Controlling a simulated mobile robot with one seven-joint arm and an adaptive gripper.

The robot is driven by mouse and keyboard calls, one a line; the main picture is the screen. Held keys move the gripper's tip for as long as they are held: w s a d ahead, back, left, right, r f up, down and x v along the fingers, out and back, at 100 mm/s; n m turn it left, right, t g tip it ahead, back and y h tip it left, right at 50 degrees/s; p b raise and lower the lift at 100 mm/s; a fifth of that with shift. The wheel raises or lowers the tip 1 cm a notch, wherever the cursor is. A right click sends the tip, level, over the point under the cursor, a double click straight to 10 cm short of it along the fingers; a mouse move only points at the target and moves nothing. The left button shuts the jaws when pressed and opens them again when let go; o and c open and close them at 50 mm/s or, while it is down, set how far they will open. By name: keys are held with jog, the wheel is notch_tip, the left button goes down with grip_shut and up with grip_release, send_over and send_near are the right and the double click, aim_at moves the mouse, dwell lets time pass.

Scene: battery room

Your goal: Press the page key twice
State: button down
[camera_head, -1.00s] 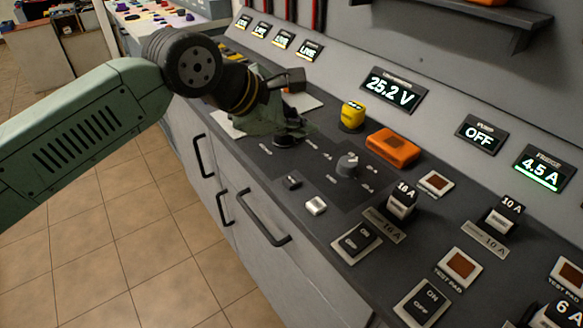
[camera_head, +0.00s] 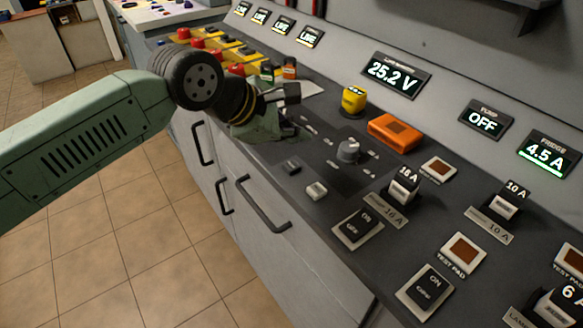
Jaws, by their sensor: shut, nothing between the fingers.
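My gripper (camera_head: 286,131) is at the left part of the dark sloping console (camera_head: 325,250), low over its surface. It is shut and empty, partly hidden by my own wrist. A small pale square key (camera_head: 316,190) and a small dark key (camera_head: 291,167) sit on the console to the right of and nearer than my gripper. No page label is readable, so I cannot tell which is the page key. The load monitor display (camera_head: 395,74) reads 25.2 V.
A grey rotary knob (camera_head: 348,150), yellow block (camera_head: 354,100) and orange block (camera_head: 394,133) stand right of my gripper. Breakers and ON/OFF switches (camera_head: 424,291) fill the right side. Red buttons on yellow bases (camera_head: 237,69) are behind my arm. Drawer handles (camera_head: 262,207) project in front.

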aim_at(293, 167)
notch_tip(293, 167, down, 4)
jog(key=b, duration=0.3)
jog(key=shift+f, duration=0.15)
jog(key=shift+f+b, duration=0.2)
jog(key=shift+b, duration=0.15)
dwell(0.9)
jog(key=shift+f+b, duration=0.25)
jog(key=shift+b, duration=0.25)
jog(key=shift+f+b, duration=0.4)
jog(key=shift+b, duration=0.15)
dwell(0.6)
jog(key=shift+r, duration=0.1)
jog(key=shift+r+p, duration=0.3)
jog(key=shift+r, duration=0.5)
